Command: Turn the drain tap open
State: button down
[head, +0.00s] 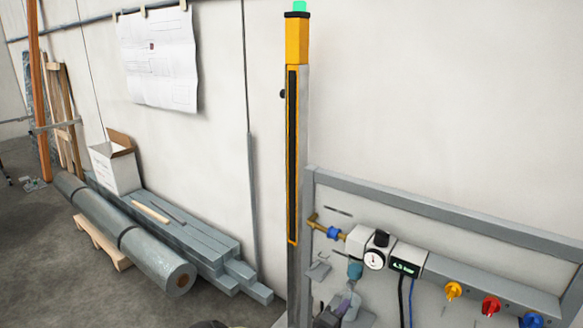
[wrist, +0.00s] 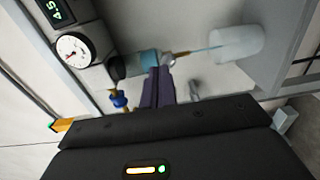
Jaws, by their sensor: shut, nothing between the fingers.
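The filter unit has a teal bowl (wrist: 140,62), also visible in the head view (head: 355,270), under the grey-white body with the round gauge (wrist: 72,47). At the bowl's end is a small brass drain tap (wrist: 170,57). A thin blue line runs from it to a whitish cup (wrist: 238,43); I cannot tell whether it is a tube or liquid. My gripper (wrist: 160,72) is shut and empty, its dark fingertips right beside the tap and bowl end. Contact is unclear. In the head view my gripper (head: 335,312) is below the bowl, and the tap is hidden.
A blue valve (head: 334,233) sits on the brass inlet pipe. A digital display (head: 404,266) and yellow, red and blue knobs (head: 490,305) line the grey-framed panel. A yellow-black column (head: 292,150) stands left of it. Grey beams and a roll (head: 150,255) lie along the wall.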

jog(key=shift+w+d, duration=0.1)
jog(key=b+x, duration=0.1)
jog(key=x, duration=0.5)
jog(key=shift+w+d, duration=0.25)
jog(key=shift+w, duration=0.05)
jog(key=shift+w+a+f+b, duration=0.2)
jog(key=shift+w+a+b, duration=0.15)
jog(key=shift+a+b, duration=0.2)
dwell(1.2)
jog(key=shift+s+d, duration=0.1)
jog(key=shift+s+d+r, duration=0.15)
jog(key=shift+d, duration=0.1)
dwell(0.3)
jog(key=p+v, duration=0.1)
jog(key=v, duration=0.5)
dwell(0.4)
